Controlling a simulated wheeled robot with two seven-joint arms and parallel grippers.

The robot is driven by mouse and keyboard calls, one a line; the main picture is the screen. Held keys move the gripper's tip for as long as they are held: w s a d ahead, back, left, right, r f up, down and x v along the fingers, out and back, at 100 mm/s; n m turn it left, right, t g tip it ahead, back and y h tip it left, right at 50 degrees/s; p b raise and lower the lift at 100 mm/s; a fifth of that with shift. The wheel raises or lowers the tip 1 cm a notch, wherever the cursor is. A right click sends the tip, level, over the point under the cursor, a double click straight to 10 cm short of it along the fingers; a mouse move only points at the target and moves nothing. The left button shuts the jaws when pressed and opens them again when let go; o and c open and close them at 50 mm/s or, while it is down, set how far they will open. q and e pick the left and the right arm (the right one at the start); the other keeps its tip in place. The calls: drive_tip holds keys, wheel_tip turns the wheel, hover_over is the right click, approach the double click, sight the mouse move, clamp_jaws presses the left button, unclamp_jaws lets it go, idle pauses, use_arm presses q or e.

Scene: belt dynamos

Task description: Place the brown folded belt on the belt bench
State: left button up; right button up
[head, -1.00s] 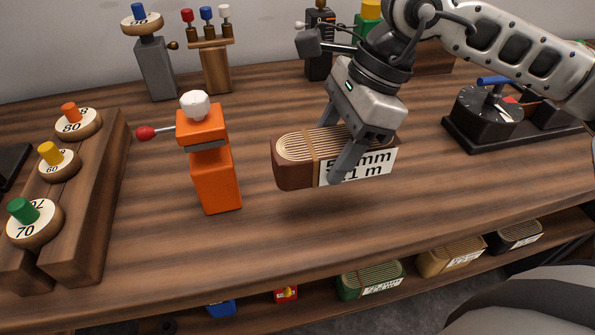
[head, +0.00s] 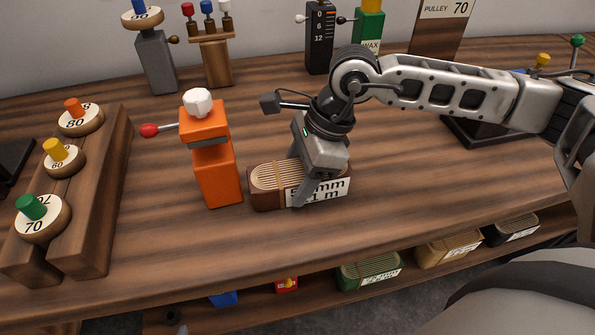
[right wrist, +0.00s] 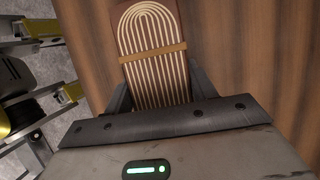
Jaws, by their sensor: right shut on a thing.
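The brown folded belt (head: 270,190), with a pale ribbed top, a tan band and a white label, is at the middle of the wooden belt bench (head: 400,205). My right gripper (head: 300,186) is shut on it from above, near its labelled right part. The belt looks to be at or very close to the bench top; I cannot tell whether it touches. In the right wrist view the belt (right wrist: 150,50) lies between the fingers, with wood behind it. My left gripper does not show.
An orange device (head: 213,160) with a white knob and red-tipped lever stands just left of the belt. A wooden rack (head: 95,215) of numbered pulleys is at far left. Green (head: 368,270), tan (head: 448,250) and black (head: 510,229) folded belts lie on the shelf below. Bench room right of the belt is clear.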

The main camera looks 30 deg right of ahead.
drive_tip(key=shift+f+b, duration=0.2)
drive_tip(key=shift+b, duration=0.1)
drive_tip(key=o, duration=1.4)
drive_tip(key=shift+r, duration=0.1)
drive_tip(key=v, duration=1.2)
drive_tip(key=shift+r, duration=0.1)
drive_tip(key=shift+s, duration=0.15)
